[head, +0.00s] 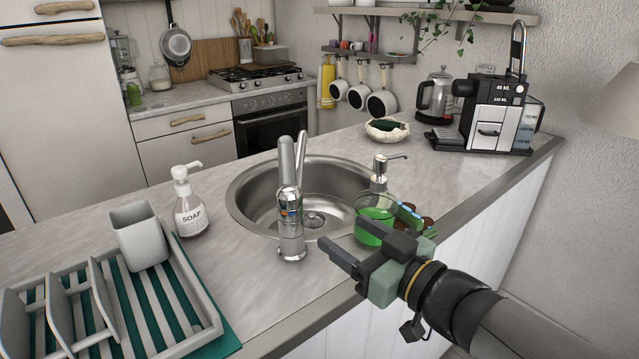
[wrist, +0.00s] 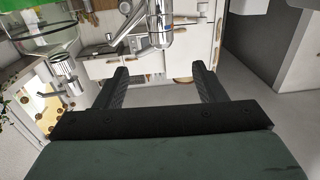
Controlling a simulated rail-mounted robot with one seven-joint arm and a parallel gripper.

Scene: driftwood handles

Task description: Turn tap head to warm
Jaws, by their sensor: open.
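The chrome tap (head: 291,230) stands upright at the front edge of the round sink, with a small coloured band around its body. Its upper part (head: 287,160) rises above the band; I cannot tell its warm or cold setting. My gripper (head: 338,252) is open and empty, to the right of the tap's lower body and apart from it, over the counter's front edge. In the wrist view my two fingers (wrist: 162,75) are spread, and the tap (wrist: 161,30) shows beyond them at the top, roughly in line with the gap between them. Its end is cut off there.
A green-filled soap dispenser (head: 376,218) stands close behind my gripper, with a sponge (head: 408,215) beside it. The sink (head: 240,205) lies behind the tap. A white soap bottle (head: 190,212) and a dish rack (head: 205,310) stand to the left.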

